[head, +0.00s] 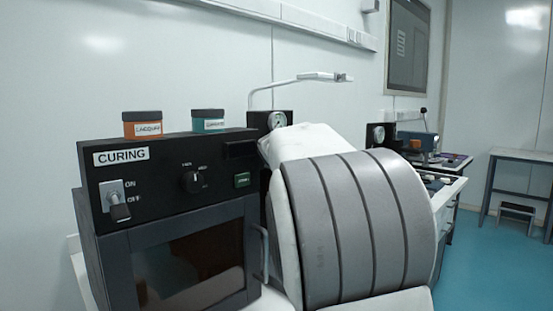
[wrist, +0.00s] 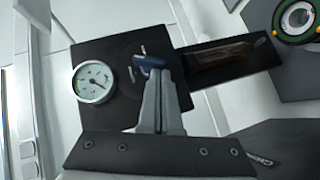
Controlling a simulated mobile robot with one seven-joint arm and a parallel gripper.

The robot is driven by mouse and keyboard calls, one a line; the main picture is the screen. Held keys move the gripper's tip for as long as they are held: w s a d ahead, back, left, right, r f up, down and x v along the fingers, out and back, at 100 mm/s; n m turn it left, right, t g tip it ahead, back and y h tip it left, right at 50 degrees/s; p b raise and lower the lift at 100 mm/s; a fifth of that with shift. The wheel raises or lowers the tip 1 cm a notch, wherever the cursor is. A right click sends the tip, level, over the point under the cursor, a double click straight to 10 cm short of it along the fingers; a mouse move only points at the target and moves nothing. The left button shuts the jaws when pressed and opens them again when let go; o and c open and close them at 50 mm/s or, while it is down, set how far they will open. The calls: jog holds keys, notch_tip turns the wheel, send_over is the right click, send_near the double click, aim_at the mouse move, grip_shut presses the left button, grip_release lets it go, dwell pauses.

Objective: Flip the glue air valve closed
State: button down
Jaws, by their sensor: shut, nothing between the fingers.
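In the wrist view a black panel (wrist: 95,55) carries a round white gauge (wrist: 95,82) and, right of it, a small blue valve lever (wrist: 149,61). Two short pale marks lie on the panel beside the lever, one above it and one to its left. My gripper (wrist: 157,78) is shut and empty. Its fingertips are right at the lever, overlapping its lower edge in the picture; I cannot tell whether they touch. The fingers hide part of the lever's base. In the head view my arm hides the gripper and the lever.
A curing oven (head: 170,215) with a toggle switch, orange jar (head: 142,124) and teal jar (head: 208,121) on top stands left. A black box with a gauge (head: 277,120) is behind my arm, another gauge (head: 378,134) further right. A dark brown-handled item (wrist: 222,56) lies beside the panel.

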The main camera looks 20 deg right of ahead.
jog(key=shift+d+f+b, duration=0.1)
jog(key=shift+f+b, duration=0.25)
jog(key=shift+b, duration=0.35)
jog(key=shift+r, duration=0.1)
jog(key=s+d+r+p, duration=0.8)
jog(key=r+p, duration=0.2)
jog(key=p, duration=0.1)
jog(key=shift+r, duration=0.35)
dwell(0.7)
jog(key=shift+s+d+r, duration=0.1)
jog(key=shift+d, duration=0.05)
dwell(0.6)
